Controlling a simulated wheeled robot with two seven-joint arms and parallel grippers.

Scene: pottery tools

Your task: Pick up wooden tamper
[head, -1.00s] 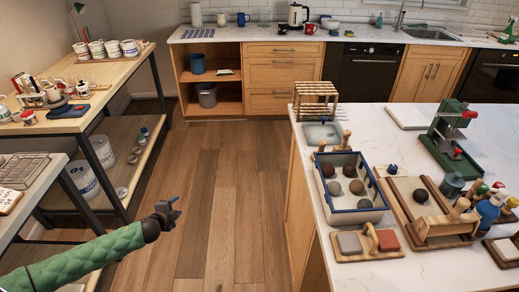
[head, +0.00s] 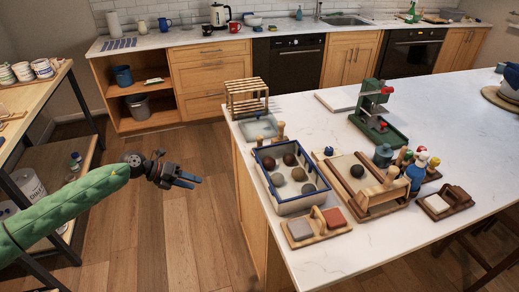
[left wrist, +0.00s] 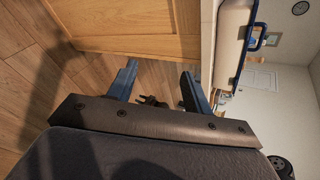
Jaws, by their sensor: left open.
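Wooden pieces with upright handles stand on the white island counter in the head view. One wooden handle (head: 281,131) is behind the blue-rimmed bin, and another (head: 392,174) rises from the wooden board to the right. I cannot tell for sure which one is the tamper. My left gripper (head: 190,181) is open and empty, out over the floor left of the island and apart from everything on it. In the left wrist view its two blue fingers (left wrist: 158,86) are spread with nothing between them. My right gripper is not in view.
The blue-rimmed bin (head: 291,204) holds several dark and grey balls. A board with two blocks (head: 317,227), a wooden rack (head: 247,97), a green press (head: 374,108) and coloured bottles (head: 415,172) share the island. Shelving (head: 40,105) stands left; the floor between is clear.

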